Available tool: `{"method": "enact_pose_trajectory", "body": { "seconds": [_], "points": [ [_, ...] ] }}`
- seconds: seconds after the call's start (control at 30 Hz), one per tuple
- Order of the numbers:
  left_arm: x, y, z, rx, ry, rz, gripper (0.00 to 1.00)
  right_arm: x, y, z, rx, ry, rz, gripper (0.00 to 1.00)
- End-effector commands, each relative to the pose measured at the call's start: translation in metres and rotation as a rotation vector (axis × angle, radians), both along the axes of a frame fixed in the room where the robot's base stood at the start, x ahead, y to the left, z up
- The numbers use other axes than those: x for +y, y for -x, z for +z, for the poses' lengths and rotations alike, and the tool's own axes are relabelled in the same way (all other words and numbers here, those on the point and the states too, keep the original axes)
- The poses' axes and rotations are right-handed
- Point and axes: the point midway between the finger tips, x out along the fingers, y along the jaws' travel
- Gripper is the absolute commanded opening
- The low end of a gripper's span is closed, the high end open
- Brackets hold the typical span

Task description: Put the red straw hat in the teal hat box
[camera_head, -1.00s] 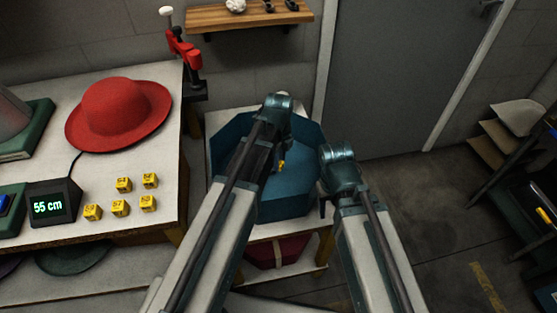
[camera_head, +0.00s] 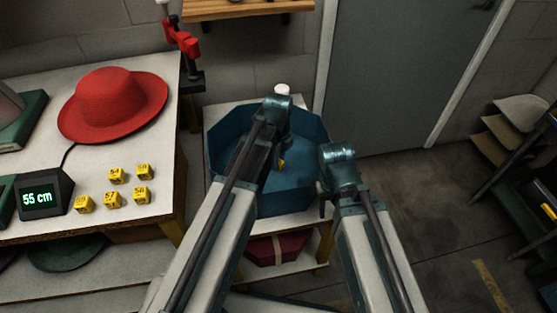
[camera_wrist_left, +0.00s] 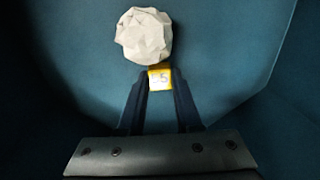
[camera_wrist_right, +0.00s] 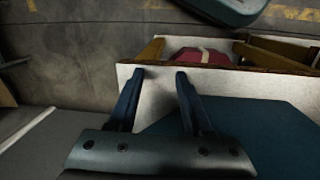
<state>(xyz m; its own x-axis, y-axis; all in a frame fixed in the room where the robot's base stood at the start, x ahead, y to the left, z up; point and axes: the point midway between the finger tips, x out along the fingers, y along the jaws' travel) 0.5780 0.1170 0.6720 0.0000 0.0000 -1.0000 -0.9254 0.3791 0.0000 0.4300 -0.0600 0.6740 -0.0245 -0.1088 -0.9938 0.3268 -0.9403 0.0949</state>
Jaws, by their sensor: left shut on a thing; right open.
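The red straw hat (camera_head: 112,103) lies brim down on the white table at the left, apart from both grippers. The teal hat box (camera_head: 298,190) stands open on a lower white stand, right of that table. My left gripper (camera_wrist_left: 158,82) reaches down into the box, shut on a yellow numbered block (camera_wrist_left: 159,79). The block also shows in the head view (camera_head: 282,164). A crumpled white ball (camera_wrist_left: 143,35) is inside the box, just beyond the block. My right gripper (camera_wrist_right: 160,76) is open and empty beside the box's right side. My left arm hides part of the box interior.
Several yellow blocks (camera_head: 112,199) and a display reading 55 cm (camera_head: 42,195) are on the table in front of the hat. A red clamp-like tool (camera_head: 183,42) stands at its back corner. A dark red box (camera_head: 280,249) sits under the stand.

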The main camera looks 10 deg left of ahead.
Motion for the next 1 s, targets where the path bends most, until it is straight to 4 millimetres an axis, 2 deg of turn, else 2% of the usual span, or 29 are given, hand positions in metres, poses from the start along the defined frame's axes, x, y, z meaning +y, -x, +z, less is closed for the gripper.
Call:
{"method": "enact_pose_trajectory", "body": {
  "seconds": [0.73,0.77,0.93,1.0],
  "points": [
    [0.0,0.0,-0.01,0.0,0.0,0.0,0.0,0.0,0.0,-0.01,0.0,0.0,0.0,0.5],
    [0.0,0.0,-0.01,0.0,0.0,0.0,0.37,0.0,0.0,-0.01,0.0,0.0,0.0,0.5],
    [0.0,0.0,-0.01,0.0,0.0,0.0,0.67,0.0,0.0,-0.01,0.0,0.0,0.0,0.5],
    [0.0,0.0,-0.01,0.0,0.0,0.0,0.68,0.0,0.0,-0.01,0.0,0.0,0.0,0.5]
  ]
}}
